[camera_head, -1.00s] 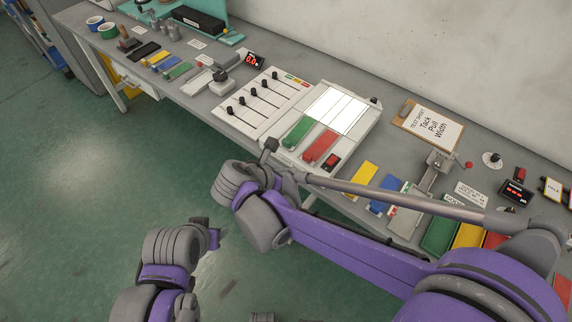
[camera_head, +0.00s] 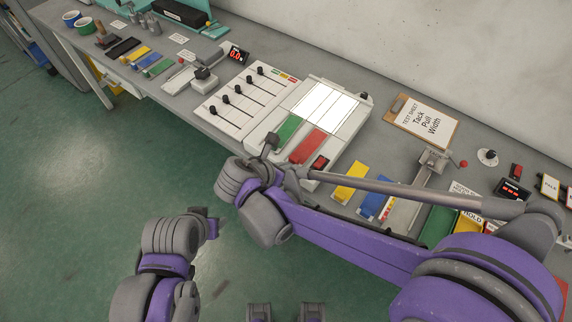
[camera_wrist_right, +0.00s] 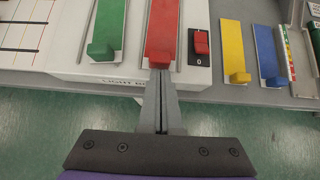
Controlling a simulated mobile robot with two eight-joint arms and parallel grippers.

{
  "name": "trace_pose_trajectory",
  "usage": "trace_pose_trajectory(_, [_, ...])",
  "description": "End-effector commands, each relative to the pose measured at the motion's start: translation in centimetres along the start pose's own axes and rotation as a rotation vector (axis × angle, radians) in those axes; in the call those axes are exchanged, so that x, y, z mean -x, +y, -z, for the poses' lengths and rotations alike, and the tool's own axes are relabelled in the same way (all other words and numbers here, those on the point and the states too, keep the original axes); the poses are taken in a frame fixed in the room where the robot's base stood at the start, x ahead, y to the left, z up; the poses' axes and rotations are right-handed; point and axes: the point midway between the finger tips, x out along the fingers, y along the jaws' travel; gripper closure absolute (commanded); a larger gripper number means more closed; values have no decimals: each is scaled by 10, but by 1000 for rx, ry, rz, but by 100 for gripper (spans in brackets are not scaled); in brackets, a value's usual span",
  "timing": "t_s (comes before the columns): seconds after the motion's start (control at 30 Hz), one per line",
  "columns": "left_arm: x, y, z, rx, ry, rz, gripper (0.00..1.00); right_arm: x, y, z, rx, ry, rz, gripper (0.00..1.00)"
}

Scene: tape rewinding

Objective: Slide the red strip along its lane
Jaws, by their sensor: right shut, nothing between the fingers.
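The red strip (camera_head: 308,146) lies in its lane on the white console (camera_head: 262,134), beside the green strip (camera_head: 287,131). In the right wrist view the red strip (camera_wrist_right: 164,25) has a raised red block (camera_wrist_right: 159,55) at its near end. My right gripper (camera_wrist_right: 161,78) is shut and empty, its tips right at the near side of that block; I cannot tell whether they touch. In the head view my right gripper (camera_head: 291,172) is at the console's front edge, partly hidden by its own wrist. My left gripper (camera_head: 207,219) hangs low at left, its fingers unclear.
A red switch (camera_wrist_right: 201,42) sits just right of the red lane. Lit white panels (camera_head: 325,104) lie beyond the strips. A yellow strip (camera_head: 351,182) and blue strip (camera_head: 375,199) lie to the right. A slider board (camera_head: 247,103) stands left. Open floor lies in front.

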Motion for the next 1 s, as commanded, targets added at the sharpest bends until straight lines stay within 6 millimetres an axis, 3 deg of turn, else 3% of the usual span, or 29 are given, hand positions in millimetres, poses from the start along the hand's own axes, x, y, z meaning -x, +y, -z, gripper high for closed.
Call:
trace_pose_trajectory(0.17, [-3,0,-3,0,-3,0,50,-21,-1,-20,-5,1,6,100])
trace_pose_trajectory(0.6, [-16,0,-16,0,-13,0,50,-109,-1,-107,-3,0,4,100])
trace_pose_trajectory(0.77, [-17,0,-18,0,-14,0,50,-122,0,-121,-1,0,1,100])
trace_pose_trajectory(1.0, [-17,0,-17,0,-14,0,50,-123,0,-123,0,0,0,100])
